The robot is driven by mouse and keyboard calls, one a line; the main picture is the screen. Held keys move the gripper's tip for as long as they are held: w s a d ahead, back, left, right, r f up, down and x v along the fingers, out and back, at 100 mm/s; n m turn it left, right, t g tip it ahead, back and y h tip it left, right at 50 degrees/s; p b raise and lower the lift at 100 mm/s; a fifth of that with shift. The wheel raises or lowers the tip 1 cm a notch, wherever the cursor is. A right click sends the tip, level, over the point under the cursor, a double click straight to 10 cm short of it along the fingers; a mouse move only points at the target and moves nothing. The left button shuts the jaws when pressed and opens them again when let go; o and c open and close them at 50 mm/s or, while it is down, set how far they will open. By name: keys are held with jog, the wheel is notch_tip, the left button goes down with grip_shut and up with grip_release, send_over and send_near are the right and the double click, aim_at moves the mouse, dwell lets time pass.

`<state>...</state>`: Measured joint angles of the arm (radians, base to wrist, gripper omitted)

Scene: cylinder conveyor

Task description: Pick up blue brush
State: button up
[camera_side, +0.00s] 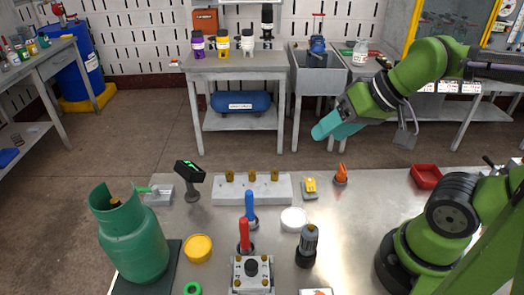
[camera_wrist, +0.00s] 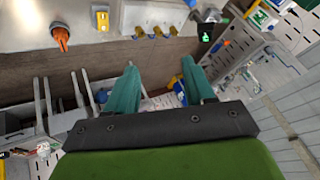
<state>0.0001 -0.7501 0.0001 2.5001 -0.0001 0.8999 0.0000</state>
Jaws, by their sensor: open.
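The blue brush (camera_side: 249,205) stands upright on the metal table, behind and slightly right of a red-handled one (camera_side: 244,234). A small bit of blue at the top edge of the wrist view may be the brush, but it is too cut off to tell. My gripper (camera_side: 330,127) is raised at the far side of the table, to the right of and well away from the brush. In the wrist view my gripper (camera_wrist: 159,64) shows two teal fingers spread apart with nothing between them.
A green gas cylinder (camera_side: 133,240) stands at the left. A metal fixture (camera_side: 253,274), a yellow lid (camera_side: 198,248), a white round dish (camera_side: 293,219) and a dark bottle (camera_side: 307,246) surround the brush. A block with brass fittings (camera_side: 270,191) lies behind it. A red tray (camera_side: 426,177) is at right.

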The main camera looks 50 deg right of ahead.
jog(key=shift+c, duration=0.3)
jog(key=n+g+h, duration=0.2)
jog(key=n+g, duration=0.2)
jog(key=g, duration=0.3)
send_over(250, 212)
notch_tip(250, 212, down, 4)
jog(key=f, duration=0.6)
jog(key=d+f, duration=0.1)
jog(key=f, duration=0.3)
jog(key=shift+w, duration=0.1)
jog(key=shift+w+a+f, duration=0.1)
jog(key=shift+w+f, duration=0.05)
jog(key=shift+f, duration=1.45)
jog(key=shift+w+a+f, duration=0.1)
jog(key=shift+f, duration=1.5)
grip_shut()
